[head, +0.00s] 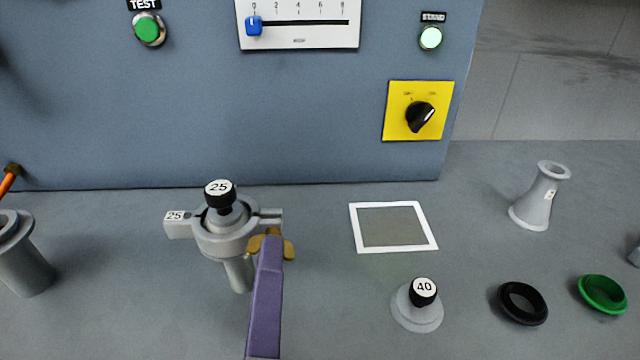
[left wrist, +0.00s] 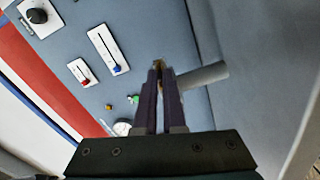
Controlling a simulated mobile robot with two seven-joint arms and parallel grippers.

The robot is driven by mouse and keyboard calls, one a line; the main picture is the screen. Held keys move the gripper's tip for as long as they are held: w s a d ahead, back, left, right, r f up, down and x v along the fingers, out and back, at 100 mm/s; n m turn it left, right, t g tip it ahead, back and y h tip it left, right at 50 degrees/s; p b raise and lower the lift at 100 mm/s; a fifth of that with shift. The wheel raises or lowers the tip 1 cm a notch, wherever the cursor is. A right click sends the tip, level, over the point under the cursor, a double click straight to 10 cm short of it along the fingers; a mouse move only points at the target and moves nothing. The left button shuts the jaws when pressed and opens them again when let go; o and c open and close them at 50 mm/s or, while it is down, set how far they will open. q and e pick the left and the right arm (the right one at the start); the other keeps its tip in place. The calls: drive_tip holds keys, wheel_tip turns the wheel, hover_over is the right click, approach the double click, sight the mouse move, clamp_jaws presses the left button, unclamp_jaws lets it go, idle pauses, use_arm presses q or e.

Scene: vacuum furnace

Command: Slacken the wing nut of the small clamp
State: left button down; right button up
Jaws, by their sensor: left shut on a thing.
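The small clamp (head: 228,243) is a grey ring with a "25" label on its left end. It sits around the top of a grey upright pipe (head: 239,275), and a black knob (head: 220,196) marked "25" stands in its middle. The brass wing nut (head: 288,250) is at the clamp's front right. My left gripper (head: 269,243) has purple fingers that reach up from below and are shut on the wing nut, partly hiding it. In the left wrist view the fingers (left wrist: 161,72) are close together with a bit of brass at their tips. My right gripper is not in view.
A blue-grey panel (head: 200,120) stands behind the clamp. To the right lie a white square frame (head: 430,240), a "40" knobbed cap (head: 417,312), a black ring (head: 523,318), a green ring (head: 603,308) and a grey conical piece (head: 540,200). Another pipe (head: 25,265) stands at the left.

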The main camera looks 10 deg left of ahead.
use_arm(q)
drive_tip(key=shift+n+b, duration=0.35)
drive_tip(key=shift+n, duration=1.15)
drive_tip(key=c, duration=1.3)
unclamp_jaws()
drive_tip(key=shift+o, duration=0.2)
drive_tip(key=b+v, duration=0.1)
drive_tip(key=v, duration=0.9)
